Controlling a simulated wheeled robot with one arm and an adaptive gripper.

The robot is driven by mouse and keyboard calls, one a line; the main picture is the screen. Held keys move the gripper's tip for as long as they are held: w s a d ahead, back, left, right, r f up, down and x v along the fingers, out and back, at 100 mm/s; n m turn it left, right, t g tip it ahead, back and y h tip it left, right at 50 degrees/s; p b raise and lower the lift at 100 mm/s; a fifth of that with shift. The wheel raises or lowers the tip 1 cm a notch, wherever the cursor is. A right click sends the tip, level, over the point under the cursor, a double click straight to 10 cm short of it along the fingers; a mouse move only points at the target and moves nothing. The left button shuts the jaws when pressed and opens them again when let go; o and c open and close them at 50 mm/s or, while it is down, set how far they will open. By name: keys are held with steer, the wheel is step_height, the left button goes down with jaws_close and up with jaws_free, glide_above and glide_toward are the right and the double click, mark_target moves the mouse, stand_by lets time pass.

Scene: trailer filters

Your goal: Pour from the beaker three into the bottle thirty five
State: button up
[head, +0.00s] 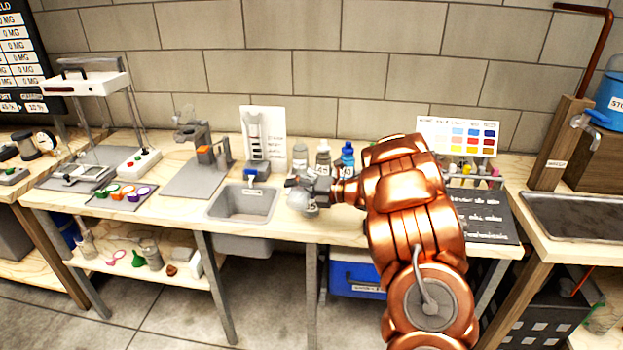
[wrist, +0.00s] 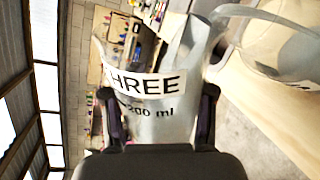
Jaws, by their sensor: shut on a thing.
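My gripper (head: 312,186) is shut on a clear beaker (wrist: 160,112) labelled THREE and 200 ml, with one dark finger on each side of it in the wrist view. In the head view the beaker (head: 302,204) is small and partly covered by the gripper, above the front of the bench just right of the sink. Its contents and tilt are unclear. Behind the gripper stand a pale bottle (head: 300,154), a grey bottle (head: 323,157) and a blue bottle (head: 347,153). Their labels are too small to read surely, so I cannot tell which is thirty five.
A grey sink (head: 243,204) lies left of the gripper. A test stand (head: 190,165) and colored cups (head: 120,192) are farther left. A color chart (head: 457,137) stands behind small bottles at right. In the wrist view a clear curved vessel (wrist: 275,50) is near the beaker.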

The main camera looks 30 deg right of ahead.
steer(key=shift+r+m+p, duration=0.4)
steer(key=shift+p, duration=1.6)
steer(key=shift+w+d+r+m+p, duration=0.15)
steer(key=shift+m+p, duration=0.15)
steer(key=shift+p, duration=0.15)
steer(key=f+b, duration=0.1)
steer(key=b, duration=0.1)
steer(key=shift+f+n+b, duration=0.2)
steer(key=shift+n+b, duration=0.15)
steer(key=shift+n, duration=0.05)
steer(key=f+n+b, duration=0.1)
steer(key=b, duration=0.7)
steer(key=shift+n, duration=0.4)
steer(key=shift+r, duration=0.25)
steer(key=shift+f, duration=0.1)
steer(key=shift+f+b, duration=0.2)
steer(key=shift+b, duration=0.65)
steer(key=n+b, duration=0.1)
steer(key=b, duration=0.2)
steer(key=shift+f, duration=0.25)
